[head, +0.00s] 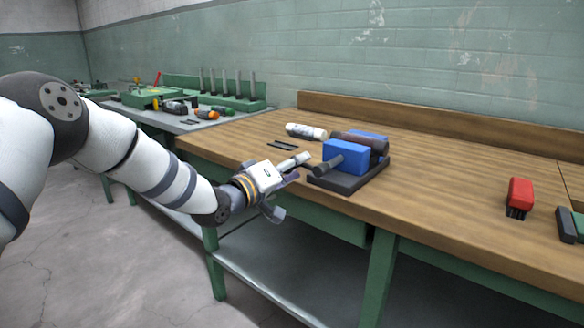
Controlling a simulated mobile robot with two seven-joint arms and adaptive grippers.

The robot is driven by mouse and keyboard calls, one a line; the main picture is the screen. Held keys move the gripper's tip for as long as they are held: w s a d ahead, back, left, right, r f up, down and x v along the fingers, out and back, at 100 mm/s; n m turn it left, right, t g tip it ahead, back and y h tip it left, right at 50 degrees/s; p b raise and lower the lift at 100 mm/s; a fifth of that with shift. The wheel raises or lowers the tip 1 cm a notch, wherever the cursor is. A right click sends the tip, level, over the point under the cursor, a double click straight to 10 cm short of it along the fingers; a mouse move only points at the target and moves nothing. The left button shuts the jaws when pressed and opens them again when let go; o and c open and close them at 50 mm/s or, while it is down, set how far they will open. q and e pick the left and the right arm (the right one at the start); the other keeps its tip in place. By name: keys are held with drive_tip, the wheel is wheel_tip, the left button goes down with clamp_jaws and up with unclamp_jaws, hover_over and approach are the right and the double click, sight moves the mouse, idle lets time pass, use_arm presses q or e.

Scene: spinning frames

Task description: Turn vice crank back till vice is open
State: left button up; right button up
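The vice (346,157) has blue jaws on a dark base and sits at the front edge of the wooden workbench. A dark cylinder lies between its jaws. Its dark crank shaft (327,165) sticks out of the front jaw towards the left. My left gripper (288,188) is just left of the shaft, at the bench edge, with its fingers spread apart. A light grey bar (292,161) lies along the upper side of the gripper; I cannot tell whether it is part of the crank. Contact with the crank is unclear. My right gripper is out of view.
A white cylinder (306,131) and small dark strips (281,145) lie behind the gripper on the workbench (440,190). A red brush (519,198) stands on the right. A second table with tools (207,115) is at the back left.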

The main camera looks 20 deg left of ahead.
use_arm(q)
drive_tip(key=v, duration=1.2)
drive_tip(key=s+d+f+m+g+y+p, duration=0.15)
drive_tip(key=s+f+g, duration=0.35)
drive_tip(key=s+f, duration=0.65)
drive_tip(key=s+d+f+m+g+y, duration=0.1)
drive_tip(key=s+d+f+g+y, duration=0.15)
drive_tip(key=s+f+g, duration=0.85)
drive_tip(key=s+f+m+g, duration=0.1)
drive_tip(key=s+f, duration=0.2)
drive_tip(key=s, duration=0.6)
drive_tip(key=s+f+m+g+y+p, duration=0.1)
drive_tip(key=s+f, duration=0.2)
drive_tip(key=s, duration=0.6)
drive_tip(key=s+a+f+m+g+y, duration=0.1)
drive_tip(key=s+f, duration=0.3)
drive_tip(key=s, duration=0.5)
drive_tip(key=shift+g, duration=0.3)
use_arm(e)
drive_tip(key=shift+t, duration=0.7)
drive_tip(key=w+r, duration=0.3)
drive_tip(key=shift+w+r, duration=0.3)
